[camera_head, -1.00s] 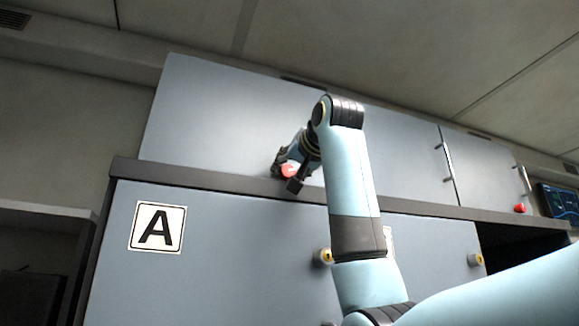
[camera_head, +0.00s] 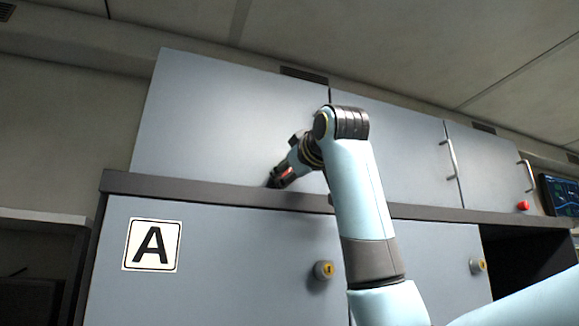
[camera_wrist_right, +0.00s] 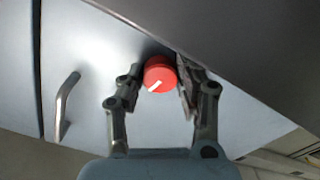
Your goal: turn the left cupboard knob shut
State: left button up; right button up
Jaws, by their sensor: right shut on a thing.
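The left cupboard knob (camera_head: 287,172) is a red round knob at the lower edge of the left upper cupboard door (camera_head: 225,120). In the right wrist view the red knob (camera_wrist_right: 160,74) shows a white line pointing down and to the left. My right gripper (camera_head: 280,178) reaches it from the right, and its fingers (camera_wrist_right: 167,78) are shut on the knob, one on each side. In the head view the fingers and wrist partly hide the knob. My left gripper is in neither view.
A dark ledge (camera_head: 160,187) runs under the upper cupboards. Below it are grey doors with an "A" sign (camera_head: 152,245) and round yellow-centred locks (camera_head: 323,270). A second red knob (camera_head: 522,205) and bar handles (camera_head: 450,158) are at the right.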

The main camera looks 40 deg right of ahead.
jog(key=shift+n+p, duration=0.75)
jog(key=shift+n, duration=0.45)
jog(key=o, duration=1.1)
jog(key=shift+o, duration=0.2)
jog(key=v, duration=1.2)
jog(key=shift+f, duration=0.2)
